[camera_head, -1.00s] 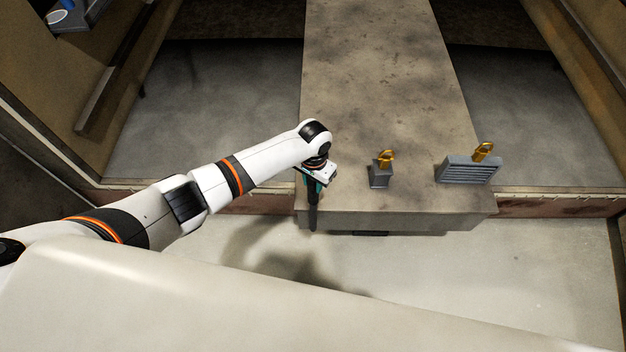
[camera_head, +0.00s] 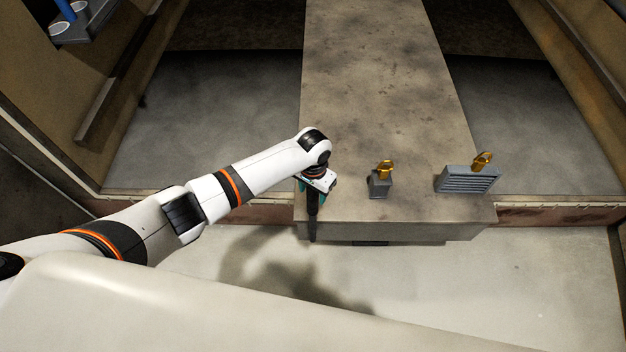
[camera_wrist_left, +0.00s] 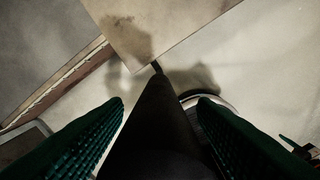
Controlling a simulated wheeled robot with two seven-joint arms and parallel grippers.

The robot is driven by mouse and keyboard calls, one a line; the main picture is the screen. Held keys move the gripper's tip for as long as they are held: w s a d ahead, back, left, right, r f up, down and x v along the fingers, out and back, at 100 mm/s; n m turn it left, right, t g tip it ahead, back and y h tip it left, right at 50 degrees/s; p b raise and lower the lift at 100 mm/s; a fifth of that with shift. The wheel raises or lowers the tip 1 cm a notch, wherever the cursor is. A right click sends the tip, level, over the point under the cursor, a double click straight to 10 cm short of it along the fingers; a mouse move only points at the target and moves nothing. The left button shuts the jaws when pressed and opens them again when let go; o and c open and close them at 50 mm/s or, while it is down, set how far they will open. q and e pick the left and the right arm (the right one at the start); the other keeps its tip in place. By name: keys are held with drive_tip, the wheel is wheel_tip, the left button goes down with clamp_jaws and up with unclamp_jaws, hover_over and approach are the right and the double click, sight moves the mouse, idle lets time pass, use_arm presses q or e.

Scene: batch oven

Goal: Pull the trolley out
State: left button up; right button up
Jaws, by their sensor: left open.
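The trolley (camera_head: 385,95) is a long, stained, grey-brown slab running back between the side walls. Its front end overhangs the pale floor just in front of the sill. My left gripper (camera_head: 312,238) points down at the trolley's front left corner. In the left wrist view, the ribbed green fingers (camera_wrist_left: 160,112) are apart. A dark tapered part shows between them; I cannot tell whether it belongs to the gripper or the trolley. The trolley's corner (camera_wrist_left: 150,30) shows beyond the fingertips. A dark piece (camera_head: 371,243) shows under the trolley's front edge. My right gripper is not visible.
On the trolley top stand a small grey block with a yellow loop (camera_head: 380,183) and a ribbed grey block with a yellow loop (camera_head: 466,180). A reddish-brown sill (camera_head: 560,214) crosses the floor. A shelf with blue items (camera_head: 90,22) is at upper left. The pale floor in front is clear.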

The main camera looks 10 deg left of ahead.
use_arm(q)
wheel_tip(320, 180, up, 11)
drive_tip(key=shift+r+b, duration=0.1)
drive_tip(key=shift+b, duration=0.25)
idle(0.3)
